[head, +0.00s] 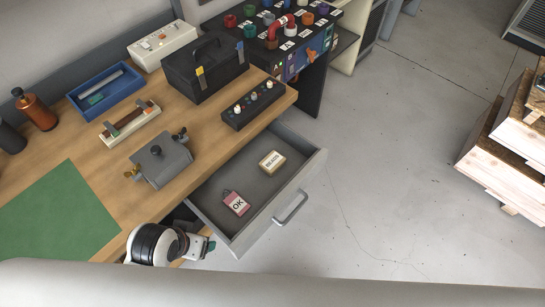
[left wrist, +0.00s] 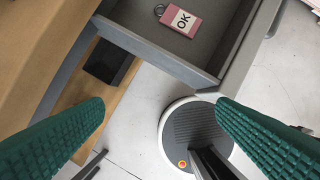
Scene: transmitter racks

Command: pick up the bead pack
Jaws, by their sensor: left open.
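The bead pack (head: 272,161) is a small cream block with a tan edge, labelled BEADS. It lies flat in the open grey drawer (head: 262,207) under the workbench, towards the drawer's right part. A pink OK tag (head: 236,203) lies apart from it, nearer the front left. The tag also shows in the left wrist view (left wrist: 181,21); the bead pack does not. My left gripper (head: 206,246) is outside the drawer, by its near left corner. Its green fingers (left wrist: 160,108) are wide apart with nothing between them. My right gripper is in neither view.
The wooden workbench (head: 55,155) holds a grey box (head: 161,162), a black knob strip (head: 253,103), a black toolbox (head: 205,70) and a blue tray (head: 105,92). The drawer has raised walls and a front handle (head: 291,208). Floor right of the drawer is clear.

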